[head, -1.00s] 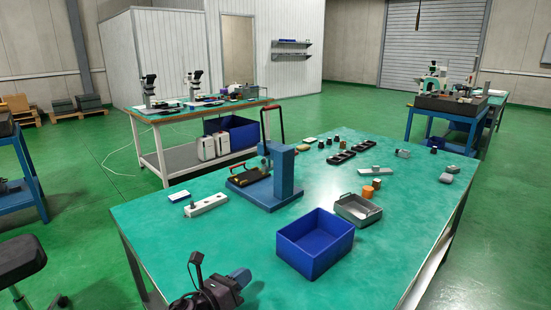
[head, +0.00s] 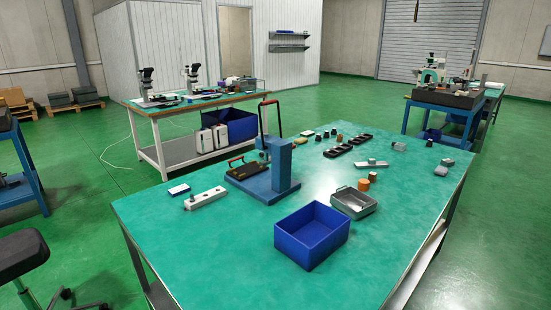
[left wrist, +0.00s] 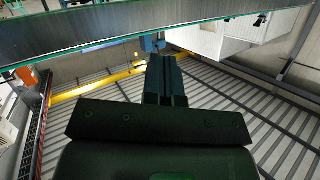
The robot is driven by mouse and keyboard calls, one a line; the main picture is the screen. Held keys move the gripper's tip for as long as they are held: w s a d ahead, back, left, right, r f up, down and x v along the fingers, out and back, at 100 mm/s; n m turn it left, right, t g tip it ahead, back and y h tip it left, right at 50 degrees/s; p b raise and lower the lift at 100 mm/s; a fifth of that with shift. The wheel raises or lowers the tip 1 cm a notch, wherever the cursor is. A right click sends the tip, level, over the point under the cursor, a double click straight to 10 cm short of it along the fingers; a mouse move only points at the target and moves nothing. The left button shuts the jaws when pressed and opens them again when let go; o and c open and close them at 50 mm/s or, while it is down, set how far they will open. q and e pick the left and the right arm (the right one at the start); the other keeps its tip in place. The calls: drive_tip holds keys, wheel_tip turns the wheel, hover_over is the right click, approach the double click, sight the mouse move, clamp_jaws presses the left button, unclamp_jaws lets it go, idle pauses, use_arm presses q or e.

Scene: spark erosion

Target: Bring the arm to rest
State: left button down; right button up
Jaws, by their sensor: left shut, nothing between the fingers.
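My left gripper (left wrist: 166,75) shows in the left wrist view, its two fingers together with nothing between them. Beyond the fingers that view shows a long table edge (left wrist: 110,38), ribbed wall panels and a yellow bar, seen at a tilt. No arm or gripper shows in the head view now. My right gripper is in neither view.
The green worktable (head: 190,250) carries a blue press-like stand (head: 280,165), a blue bin (head: 312,235), a metal tray (head: 353,203), a white power strip (head: 206,198) and several small parts. Its front left area is clear. A second bench (head: 165,113) stands behind.

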use_arm(q)
drive_tip(key=s+a+f+n+g+y, duration=0.1)
drive_tip(key=s+a+f+n, duration=0.1)
drive_tip(key=s, duration=0.7)
drive_tip(key=s+a+f+n+g+y+p, duration=0.1)
drive_tip(key=s+a+f, duration=0.3)
drive_tip(key=s, duration=0.5)
drive_tip(key=shift+a+f+n+g+y, duration=0.2)
drive_tip(key=shift+f+n+g+y, duration=0.25)
drive_tip(key=shift+f+g, duration=0.35)
drive_tip(key=shift+s, duration=0.1)
